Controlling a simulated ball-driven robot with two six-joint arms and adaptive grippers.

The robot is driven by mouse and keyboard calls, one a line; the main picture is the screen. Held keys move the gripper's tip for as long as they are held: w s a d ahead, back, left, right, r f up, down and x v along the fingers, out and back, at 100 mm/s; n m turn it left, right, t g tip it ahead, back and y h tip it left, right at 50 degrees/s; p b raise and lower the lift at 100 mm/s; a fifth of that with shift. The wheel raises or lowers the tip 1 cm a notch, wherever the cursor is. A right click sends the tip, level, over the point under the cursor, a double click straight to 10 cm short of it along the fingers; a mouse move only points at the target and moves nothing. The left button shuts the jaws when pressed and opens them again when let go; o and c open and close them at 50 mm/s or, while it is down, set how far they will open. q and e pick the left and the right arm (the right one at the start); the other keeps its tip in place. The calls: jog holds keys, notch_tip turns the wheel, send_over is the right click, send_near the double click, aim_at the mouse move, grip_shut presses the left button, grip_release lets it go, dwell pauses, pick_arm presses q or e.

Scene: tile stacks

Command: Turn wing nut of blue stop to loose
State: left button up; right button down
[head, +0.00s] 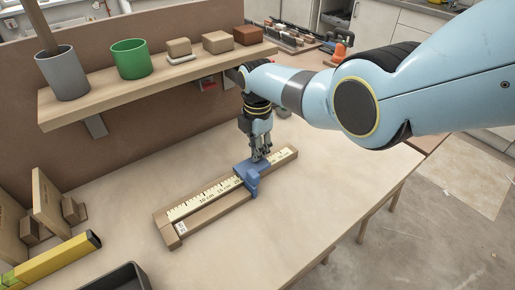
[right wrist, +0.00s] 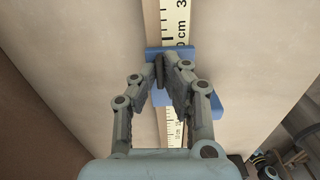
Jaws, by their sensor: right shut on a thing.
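The blue stop (head: 250,183) sits across the wooden rail with a ruler scale (head: 204,203) on the workbench, nearer the rail's right end. It also shows in the right wrist view (right wrist: 216,105), partly behind my fingers. My right gripper (head: 262,156) points down onto the top of the stop. In the right wrist view its fingers (right wrist: 172,75) are closed in on a small dark piece (right wrist: 160,72), seemingly the wing nut, above the blue stop. The fingers hide much of it, so I cannot tell how it is turned. My left gripper is not in view.
A shelf (head: 160,84) behind the bench holds a grey pot (head: 63,75), a green pot (head: 131,60) and several blocks. A yellow level (head: 50,262) and a dark tray (head: 116,278) lie at the front left. The bench right of the rail is clear.

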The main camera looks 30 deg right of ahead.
jog(key=shift+w, duration=0.1)
dwell(0.3)
jog(key=c, duration=1.4)
grip_release()
jog(key=shift+c, duration=0.2)
notch_tip(320, 180, up, 12)
